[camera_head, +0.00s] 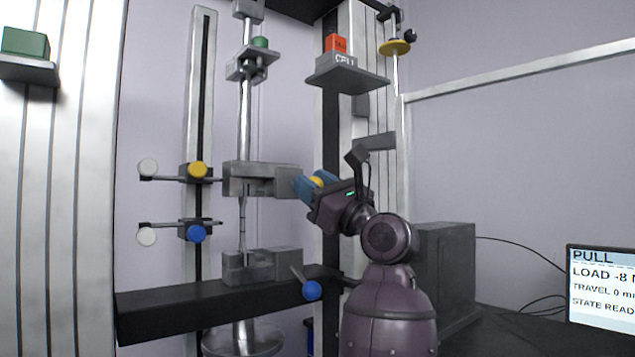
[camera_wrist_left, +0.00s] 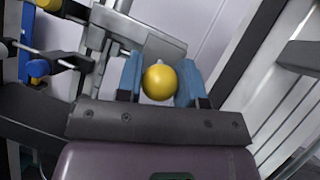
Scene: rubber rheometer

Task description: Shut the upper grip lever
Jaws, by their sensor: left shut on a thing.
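The upper grip (camera_head: 250,179) is a grey block on the vertical rod. Its lever ends in a yellow ball knob (camera_head: 317,182), which also shows in the left wrist view (camera_wrist_left: 160,82). My left gripper (camera_head: 312,185) reaches the knob from the right, and its blue fingers are shut on it, one on each side in the left wrist view (camera_wrist_left: 159,84). The fingers and the knob hide most of the lever's shaft. My right gripper is not in view.
The lower grip (camera_head: 262,266) has a lever with a blue ball knob (camera_head: 312,290), below my gripper. Two arms with yellow (camera_head: 197,170) and blue knobs (camera_head: 196,233) stand left. A shelf (camera_head: 346,82) carries a block marked CELL. A screen (camera_head: 602,288) shows LOAD -8.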

